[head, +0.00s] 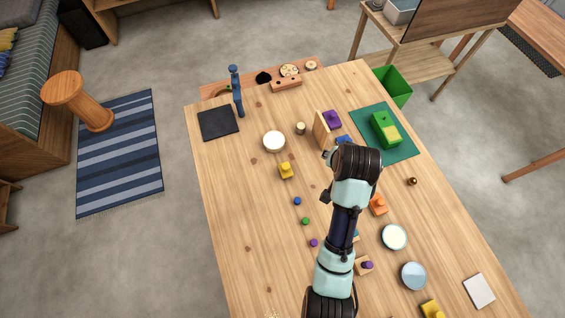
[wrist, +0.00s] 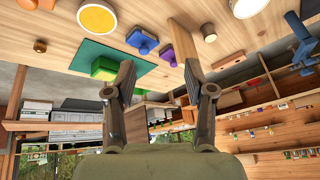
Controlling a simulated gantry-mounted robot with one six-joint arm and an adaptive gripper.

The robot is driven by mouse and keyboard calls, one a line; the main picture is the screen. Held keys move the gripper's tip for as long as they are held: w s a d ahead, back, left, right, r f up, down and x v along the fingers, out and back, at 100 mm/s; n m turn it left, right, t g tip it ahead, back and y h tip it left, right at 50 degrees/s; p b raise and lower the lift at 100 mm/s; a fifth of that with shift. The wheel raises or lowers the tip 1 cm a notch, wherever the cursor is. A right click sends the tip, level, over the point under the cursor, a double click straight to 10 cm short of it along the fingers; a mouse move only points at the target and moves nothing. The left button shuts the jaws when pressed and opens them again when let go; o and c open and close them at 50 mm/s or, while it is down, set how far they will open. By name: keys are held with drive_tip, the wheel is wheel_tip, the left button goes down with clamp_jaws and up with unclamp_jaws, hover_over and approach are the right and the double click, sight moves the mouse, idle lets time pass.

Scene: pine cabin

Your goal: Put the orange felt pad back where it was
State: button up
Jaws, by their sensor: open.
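In the head view my arm hides the fingers. Which spot the pad came from is not clear.
A green mat (head: 403,153) holds a green block (head: 380,124). Near it are a wooden plank (head: 321,130), a purple block (head: 332,119), a brown knob (head: 412,181) and an orange block (head: 378,207). Pale discs (head: 394,237) lie at right. The table's left front is mostly clear.

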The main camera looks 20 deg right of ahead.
drive_tip(key=s+a+r+n+t+y, duration=0.1)
drive_tip(key=a+r+n+t, duration=0.1)
drive_tip(key=a+r, duration=0.3)
drive_tip(key=s+a+r+n+t, duration=0.1)
drive_tip(key=a+r+n+t, duration=0.2)
drive_tip(key=a, duration=0.8)
drive_tip(key=s+a+r+n+t+y, duration=0.1)
drive_tip(key=a+r+n+t, duration=0.1)
drive_tip(key=a+r, duration=0.5)
drive_tip(key=shift+a+r+n+t+y, duration=0.2)
drive_tip(key=shift+a+n+t+y, duration=0.15)
drive_tip(key=shift+a+n, duration=0.4)
